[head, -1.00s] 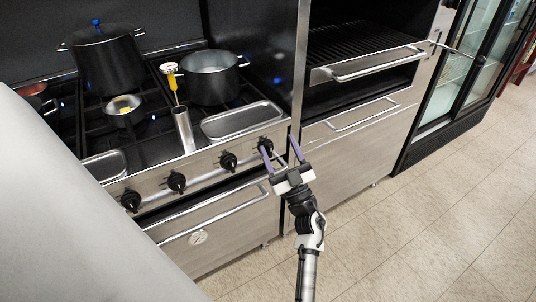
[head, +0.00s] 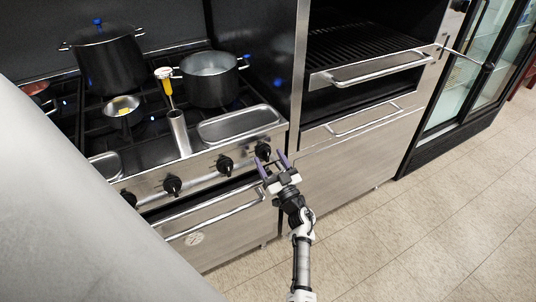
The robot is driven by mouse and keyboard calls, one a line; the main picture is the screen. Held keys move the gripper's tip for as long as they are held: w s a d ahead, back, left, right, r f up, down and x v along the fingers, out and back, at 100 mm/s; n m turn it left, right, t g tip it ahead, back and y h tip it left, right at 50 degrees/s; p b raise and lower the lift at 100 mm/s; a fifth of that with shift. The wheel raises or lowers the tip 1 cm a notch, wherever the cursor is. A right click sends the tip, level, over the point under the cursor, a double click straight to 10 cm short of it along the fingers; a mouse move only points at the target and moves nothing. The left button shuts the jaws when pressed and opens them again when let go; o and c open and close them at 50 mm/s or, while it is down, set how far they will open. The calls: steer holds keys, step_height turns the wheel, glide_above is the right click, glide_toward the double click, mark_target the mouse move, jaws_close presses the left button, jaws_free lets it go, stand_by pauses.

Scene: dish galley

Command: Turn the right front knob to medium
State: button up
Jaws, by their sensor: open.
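The stove's front panel (head: 197,170) carries a row of black knobs. The rightmost knob (head: 263,151) is at the right end of the row. Its pointer setting is too small to read. My gripper (head: 270,162) is open, its two purple fingers pointing up toward this knob from just below and in front. The fingertips appear to lie on either side of the knob's lower part; I cannot tell whether they touch it. Another knob (head: 224,164) sits to its left.
A steel oven handle (head: 215,214) runs below the knobs. A metal cylinder with a yellow-topped tool (head: 179,133) and a shallow tray (head: 240,124) stand on the stove's front ledge. Pots sit behind. The tiled floor (head: 400,240) at right is clear.

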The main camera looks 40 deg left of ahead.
steer(key=shift+x, duration=1.05)
steer(key=c, duration=1)
steer(key=shift+o, duration=0.2)
